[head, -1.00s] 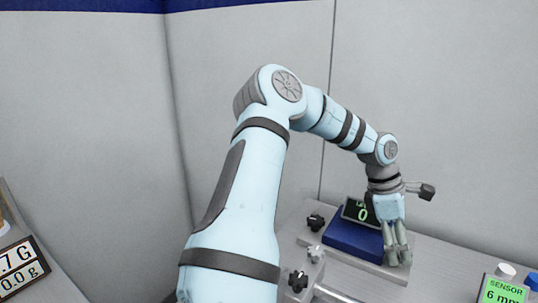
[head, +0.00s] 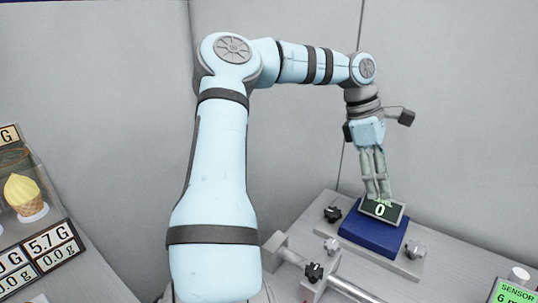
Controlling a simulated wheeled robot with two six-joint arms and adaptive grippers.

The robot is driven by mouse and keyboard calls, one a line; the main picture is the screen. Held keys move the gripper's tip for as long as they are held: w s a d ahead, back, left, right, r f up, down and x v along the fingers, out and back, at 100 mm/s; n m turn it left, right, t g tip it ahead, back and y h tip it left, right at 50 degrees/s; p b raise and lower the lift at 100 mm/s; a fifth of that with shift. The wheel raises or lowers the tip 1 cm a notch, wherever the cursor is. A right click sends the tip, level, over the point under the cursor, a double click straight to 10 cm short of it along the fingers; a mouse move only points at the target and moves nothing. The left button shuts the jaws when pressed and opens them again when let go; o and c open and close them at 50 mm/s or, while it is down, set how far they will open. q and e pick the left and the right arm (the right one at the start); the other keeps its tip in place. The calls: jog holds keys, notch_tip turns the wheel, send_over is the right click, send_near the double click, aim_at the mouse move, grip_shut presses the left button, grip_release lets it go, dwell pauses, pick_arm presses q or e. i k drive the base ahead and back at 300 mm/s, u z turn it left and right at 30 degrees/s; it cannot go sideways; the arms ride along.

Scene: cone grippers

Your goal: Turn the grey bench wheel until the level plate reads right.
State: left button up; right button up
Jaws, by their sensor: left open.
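The level plate (head: 381,211) is a dark display reading a green-white 0, on a blue block (head: 372,236) on the bench. A grey wheel with lobes (head: 415,249) stands at the block's right, on the base plate. A smaller grey knob (head: 331,246) shows left of the block. My left gripper (head: 377,196) points down, open and empty, with its fingertips in front of the plate's top edge, hiding part of its upper line. I cannot tell whether they touch it. The gripper is up and left of the grey wheel, apart from it. My right gripper is not in view.
Black knobs (head: 333,214) (head: 314,272) stand left of the block, and a metal rod (head: 352,290) lies in front. A green sensor display (head: 514,293) is at the lower right. Price signs (head: 40,255) and a yellow ice cream (head: 23,193) are at the left.

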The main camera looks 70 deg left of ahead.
aim_at(415, 250)
jog(key=u, duration=0.65)
